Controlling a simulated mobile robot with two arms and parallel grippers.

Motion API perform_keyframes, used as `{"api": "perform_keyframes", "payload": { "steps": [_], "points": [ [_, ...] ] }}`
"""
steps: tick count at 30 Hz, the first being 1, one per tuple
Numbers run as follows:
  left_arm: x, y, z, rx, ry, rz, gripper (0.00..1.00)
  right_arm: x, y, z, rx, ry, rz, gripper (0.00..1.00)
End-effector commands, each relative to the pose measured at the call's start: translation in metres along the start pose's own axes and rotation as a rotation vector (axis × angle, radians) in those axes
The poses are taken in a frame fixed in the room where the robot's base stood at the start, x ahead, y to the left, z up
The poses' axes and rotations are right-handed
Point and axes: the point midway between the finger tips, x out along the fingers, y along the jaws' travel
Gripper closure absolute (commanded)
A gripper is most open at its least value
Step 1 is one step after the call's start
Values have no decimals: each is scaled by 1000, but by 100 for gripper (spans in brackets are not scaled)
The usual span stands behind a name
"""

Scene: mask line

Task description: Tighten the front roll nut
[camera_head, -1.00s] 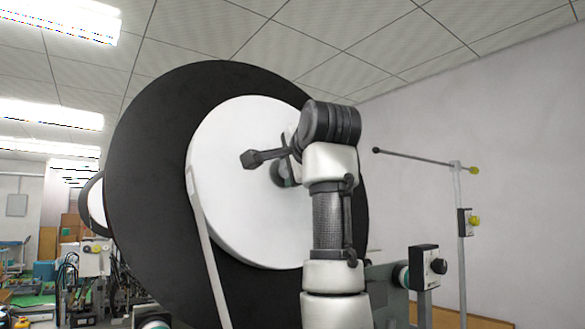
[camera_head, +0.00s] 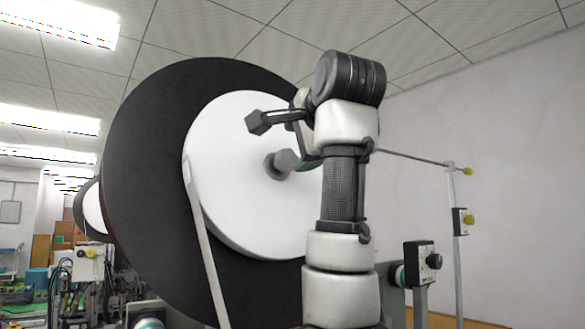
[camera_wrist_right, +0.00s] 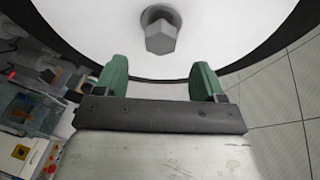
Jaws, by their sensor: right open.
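The front roll nut (camera_head: 280,163) is a grey hexagonal piece at the centre of the white roll (camera_head: 235,205), which sits against a large black disc (camera_head: 140,170). In the right wrist view the nut (camera_wrist_right: 160,34) is at the top middle, beyond the fingertips and roughly centred between them. My right gripper (camera_wrist_right: 160,78) is open and empty, with its two green fingers apart. In the head view my right gripper (camera_head: 305,132) is mostly hidden behind my own wrist, just up and right of the nut. My left gripper is in neither view.
A white strip (camera_head: 207,250) runs down from the roll's left side. A control box (camera_head: 424,262) and a thin pole (camera_head: 456,220) with a horizontal rod stand at the right. Another roll (camera_head: 95,205) and machinery (camera_head: 75,270) are behind at the left.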

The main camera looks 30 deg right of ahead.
Motion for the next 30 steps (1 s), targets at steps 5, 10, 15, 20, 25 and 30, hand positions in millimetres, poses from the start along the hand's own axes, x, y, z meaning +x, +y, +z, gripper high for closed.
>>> {"api": "perform_keyframes", "payload": {
  "steps": [5,10,15,20,25,30],
  "points": [
    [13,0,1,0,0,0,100,-26,2,0,0,1,-1,30],
    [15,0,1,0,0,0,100,-35,1,0,0,0,2,30],
    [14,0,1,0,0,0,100,-35,0,0,0,0,2,30],
    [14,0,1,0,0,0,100,-35,0,0,0,0,2,30],
    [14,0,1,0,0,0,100,-35,0,0,0,0,2,30],
    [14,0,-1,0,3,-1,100,-35,0,0,0,0,1,30]
  ]
}}
